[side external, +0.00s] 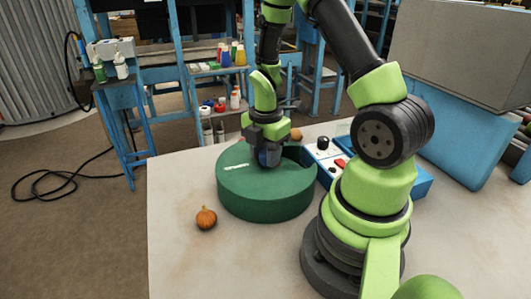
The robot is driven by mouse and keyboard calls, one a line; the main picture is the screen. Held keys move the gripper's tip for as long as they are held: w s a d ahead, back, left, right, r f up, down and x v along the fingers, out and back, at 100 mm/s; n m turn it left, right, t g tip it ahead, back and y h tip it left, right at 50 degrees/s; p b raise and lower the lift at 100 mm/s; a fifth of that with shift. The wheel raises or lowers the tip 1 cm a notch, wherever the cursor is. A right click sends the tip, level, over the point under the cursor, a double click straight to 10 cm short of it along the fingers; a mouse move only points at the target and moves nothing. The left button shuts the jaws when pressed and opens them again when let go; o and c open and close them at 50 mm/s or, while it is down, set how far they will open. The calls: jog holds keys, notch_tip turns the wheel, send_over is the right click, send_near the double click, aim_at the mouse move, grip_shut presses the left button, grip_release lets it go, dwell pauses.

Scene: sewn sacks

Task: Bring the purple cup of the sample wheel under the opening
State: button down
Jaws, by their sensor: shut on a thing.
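The sample wheel's housing is a squat green drum (265,197) on the table, with a small pale label on its top. A gap, perhaps the opening, shows at the drum's far right edge. The purple cup cannot be seen; the drum walls and my gripper hide the inside. My gripper (268,163) points down at the middle of the drum's top. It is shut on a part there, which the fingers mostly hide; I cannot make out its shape.
A small orange pumpkin (206,218) lies on the table at the drum's front left, and another (296,134) lies behind it. A blue box (330,158) with a black knob and red switch stands right of the drum.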

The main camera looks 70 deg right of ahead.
jog(key=shift+s+n, duration=0.1)
jog(key=shift+n, duration=6.7)
jog(key=c, duration=0.7)
grip_release()
jog(key=shift+c, duration=0.2)
